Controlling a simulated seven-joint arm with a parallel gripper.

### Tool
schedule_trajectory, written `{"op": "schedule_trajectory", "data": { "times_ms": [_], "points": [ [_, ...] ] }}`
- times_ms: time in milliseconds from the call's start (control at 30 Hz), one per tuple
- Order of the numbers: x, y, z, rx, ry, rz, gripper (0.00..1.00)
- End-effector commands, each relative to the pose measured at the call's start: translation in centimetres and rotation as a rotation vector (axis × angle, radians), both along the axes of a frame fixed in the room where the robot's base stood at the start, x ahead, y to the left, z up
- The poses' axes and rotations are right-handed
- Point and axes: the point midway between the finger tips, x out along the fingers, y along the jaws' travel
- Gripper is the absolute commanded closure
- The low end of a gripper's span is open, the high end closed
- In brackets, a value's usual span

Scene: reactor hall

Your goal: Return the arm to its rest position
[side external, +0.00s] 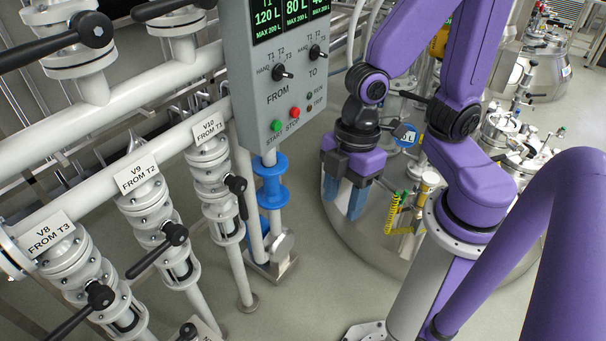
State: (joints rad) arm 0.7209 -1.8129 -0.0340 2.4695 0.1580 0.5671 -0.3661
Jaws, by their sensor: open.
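My gripper (345,194) hangs near the middle of the side external view, with its blue fingers pointing down. It is open and I see nothing between the fingers. My purple arm is bent, with the forearm raised and folded over to the wrist. The gripper is to the right of the grey control panel (262,75) and apart from it in the picture. Behind the fingers is the rounded metal vessel (350,235).
Valves labelled V8 (75,262), V9 (150,210) and V10 (212,170) with black handles line the left. A blue fitting (271,182) sits below the panel. Yellow hose (392,212) is close right of the gripper. Steel vessels stand at the back right. Open floor shows at lower middle.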

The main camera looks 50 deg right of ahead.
Motion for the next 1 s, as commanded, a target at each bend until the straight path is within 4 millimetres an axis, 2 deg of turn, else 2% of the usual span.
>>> {"op": "schedule_trajectory", "data": {
  "times_ms": [100, 200, 333, 467, 1000],
  "points": [
    [-1.6, -3.4, 2.2, -0.05, 0.008, -0.093, 0.5],
    [-2.5, -5.7, 3.3, -0.093, 0.008, -0.161, 0.5],
    [-3.1, -7.4, 4.1, -0.129, 0.002, -0.218, 0.5],
    [-3.3, -8.0, 4.3, -0.14, 0.0, -0.234, 0.5],
    [-3.2, -7.9, 4.2, -0.139, 0.001, -0.233, 0.5]
  ]
}}
